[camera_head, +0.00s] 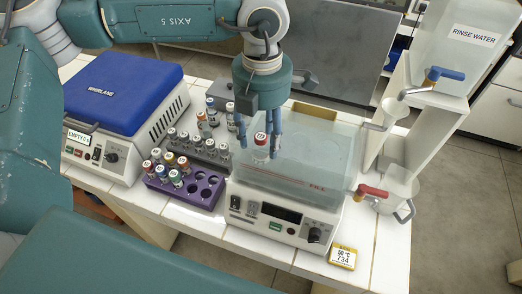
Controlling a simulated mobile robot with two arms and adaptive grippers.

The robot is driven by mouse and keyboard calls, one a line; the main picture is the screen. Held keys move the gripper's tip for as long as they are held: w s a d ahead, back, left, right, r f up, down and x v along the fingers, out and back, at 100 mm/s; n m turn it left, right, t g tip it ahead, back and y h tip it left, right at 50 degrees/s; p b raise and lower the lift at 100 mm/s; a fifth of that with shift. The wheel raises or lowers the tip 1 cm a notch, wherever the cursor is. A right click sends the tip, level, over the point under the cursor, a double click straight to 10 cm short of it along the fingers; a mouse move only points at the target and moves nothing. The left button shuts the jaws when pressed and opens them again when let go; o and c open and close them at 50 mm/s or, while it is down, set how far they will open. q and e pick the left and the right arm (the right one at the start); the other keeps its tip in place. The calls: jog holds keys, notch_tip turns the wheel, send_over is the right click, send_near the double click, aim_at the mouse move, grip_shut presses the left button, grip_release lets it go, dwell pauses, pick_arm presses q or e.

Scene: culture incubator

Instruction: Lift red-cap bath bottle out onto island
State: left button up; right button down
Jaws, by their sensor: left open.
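The red-cap bottle (261,153), clear with a red cap bearing a white label, stands upright at the left end of the water bath (305,160). The bath has a translucent tank on a white base with a dark display. My left gripper (259,141) points down over the bottle. Its blue fingers are open, one on either side of the cap. I cannot tell whether they touch it. The bottle's lower part is hard to make out in the tank. My right gripper is not in view.
A purple rack (186,193) with several coloured-cap vials stands left of the bath, with a grey rack (200,150) of vials behind it. A blue-lidded centrifuge (122,90) is farther left. A rinse-water stand (430,110) is at right. White tile (380,240) is bare at front right.

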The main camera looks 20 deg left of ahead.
pick_arm(q)
jog(key=shift+s, duration=0.1)
jog(key=c, duration=1.2)
grip_shut()
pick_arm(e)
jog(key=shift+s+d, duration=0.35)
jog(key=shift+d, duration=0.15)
pick_arm(q)
jog(key=shift+r, duration=0.1)
